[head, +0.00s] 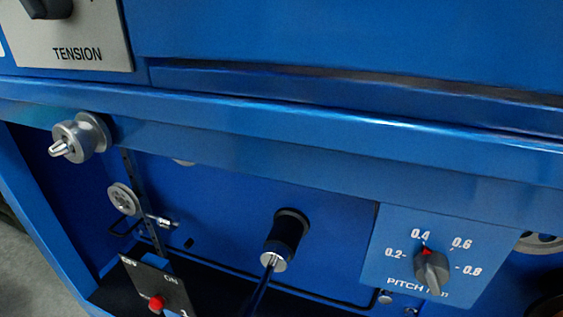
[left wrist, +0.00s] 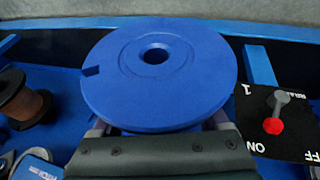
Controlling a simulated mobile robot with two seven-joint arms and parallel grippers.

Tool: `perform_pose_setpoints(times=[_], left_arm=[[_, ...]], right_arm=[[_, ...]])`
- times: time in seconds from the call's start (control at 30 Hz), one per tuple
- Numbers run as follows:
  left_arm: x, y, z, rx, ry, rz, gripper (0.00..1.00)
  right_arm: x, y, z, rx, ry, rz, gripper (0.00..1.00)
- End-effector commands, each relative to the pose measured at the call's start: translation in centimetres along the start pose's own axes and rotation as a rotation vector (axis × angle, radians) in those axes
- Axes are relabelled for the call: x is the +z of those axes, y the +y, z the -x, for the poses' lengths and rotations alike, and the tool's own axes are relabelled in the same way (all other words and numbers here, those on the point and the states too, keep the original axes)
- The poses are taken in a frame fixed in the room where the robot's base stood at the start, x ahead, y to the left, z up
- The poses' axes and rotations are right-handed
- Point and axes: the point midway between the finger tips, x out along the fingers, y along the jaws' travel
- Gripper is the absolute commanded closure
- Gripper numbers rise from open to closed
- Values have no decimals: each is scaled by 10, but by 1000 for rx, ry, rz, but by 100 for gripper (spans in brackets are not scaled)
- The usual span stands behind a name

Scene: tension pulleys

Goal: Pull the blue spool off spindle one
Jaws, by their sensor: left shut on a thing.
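The blue spool (left wrist: 190,85) is a wide flat disc with a round centre hole and a small notch near its left edge. It fills the middle of the left wrist view. My left gripper (left wrist: 158,130) is shut on it from the near side; the fingertips are partly hidden under the disc. No spindle shows through the hole. In the head view neither the blue spool nor a gripper shows. A bare black spindle with a silver tip (head: 286,240) sticks out of the blue panel there. Which spindle is number one cannot be read.
A silver pulley (head: 78,138) and a smaller grey wheel (head: 123,199) sit at the left. A pitch dial (head: 431,268) is at the right. A copper-coloured spool (left wrist: 24,100) stands left of the disc, and a brake switch plate (left wrist: 262,92) lies close on its right.

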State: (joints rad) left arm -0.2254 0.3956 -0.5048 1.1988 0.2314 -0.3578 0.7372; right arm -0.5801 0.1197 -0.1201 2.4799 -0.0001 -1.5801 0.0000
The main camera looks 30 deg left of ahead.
Motion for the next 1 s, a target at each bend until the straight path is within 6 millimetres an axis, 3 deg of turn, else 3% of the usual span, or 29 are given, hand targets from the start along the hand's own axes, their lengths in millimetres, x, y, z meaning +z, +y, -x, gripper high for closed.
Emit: perform_pose_setpoints(times=[0.47,1.0], left_arm=[[2,2,3,4,5,-1,100],[35,2,16,4,5,0,100]], right_arm=[[-1,0,3,0,0,0,0],[-5,1,15,0,0,0,0]])
